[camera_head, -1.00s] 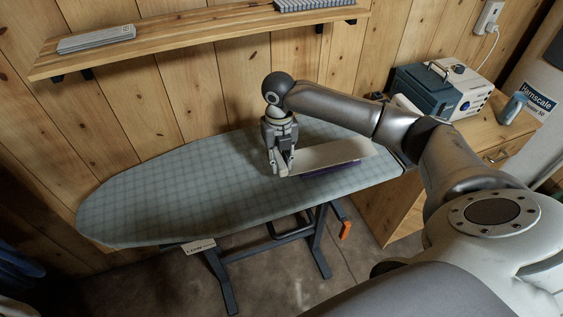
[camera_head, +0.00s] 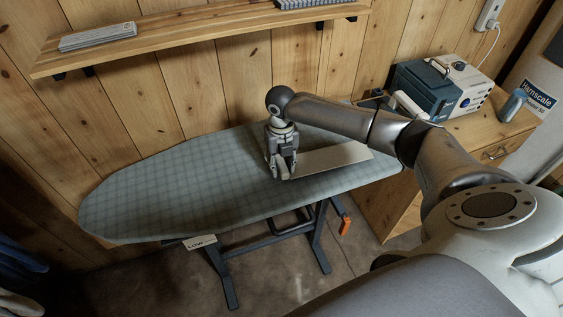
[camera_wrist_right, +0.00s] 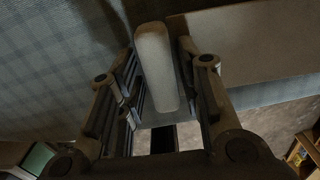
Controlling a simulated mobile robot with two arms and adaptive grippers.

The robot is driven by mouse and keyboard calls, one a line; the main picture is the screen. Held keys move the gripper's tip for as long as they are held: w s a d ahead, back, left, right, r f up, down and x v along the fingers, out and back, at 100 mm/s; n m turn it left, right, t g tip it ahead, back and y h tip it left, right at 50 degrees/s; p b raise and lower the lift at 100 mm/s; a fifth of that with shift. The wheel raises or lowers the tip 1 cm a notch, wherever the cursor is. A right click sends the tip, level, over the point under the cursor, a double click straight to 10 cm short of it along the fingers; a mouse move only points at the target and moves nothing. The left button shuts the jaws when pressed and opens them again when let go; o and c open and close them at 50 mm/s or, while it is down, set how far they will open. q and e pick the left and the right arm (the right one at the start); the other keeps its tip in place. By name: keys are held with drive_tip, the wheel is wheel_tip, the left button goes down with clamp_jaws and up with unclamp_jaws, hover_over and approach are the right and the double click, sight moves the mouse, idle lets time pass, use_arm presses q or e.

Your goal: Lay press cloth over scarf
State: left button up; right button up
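The press cloth (camera_head: 335,158) is a flat beige sheet lying low over the right part of the ironing board (camera_head: 180,190). My right gripper (camera_head: 282,172) is at its left end, just over the board. In the right wrist view, my right gripper (camera_wrist_right: 160,70) has its fingers on both sides of a pale rounded bar (camera_wrist_right: 156,65) at the cloth's end and looks shut on it. The beige sheet (camera_wrist_right: 250,45) spreads to the right there. The scarf is hidden; I cannot see it now. My left gripper is not in view.
A blue and white steam unit (camera_head: 435,88) stands on the wooden cabinet (camera_head: 490,135) at the right. A wall shelf (camera_head: 200,30) hangs above the board. The left half of the board is clear.

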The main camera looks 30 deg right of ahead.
drive_tip(key=shift+o, duration=0.3)
drive_tip(key=shift+r, duration=0.2)
wheel_tip(320, 180, up, 12)
drive_tip(key=b, duration=0.1)
drive_tip(key=shift+b, duration=0.35)
drive_tip(key=shift+f, duration=0.2)
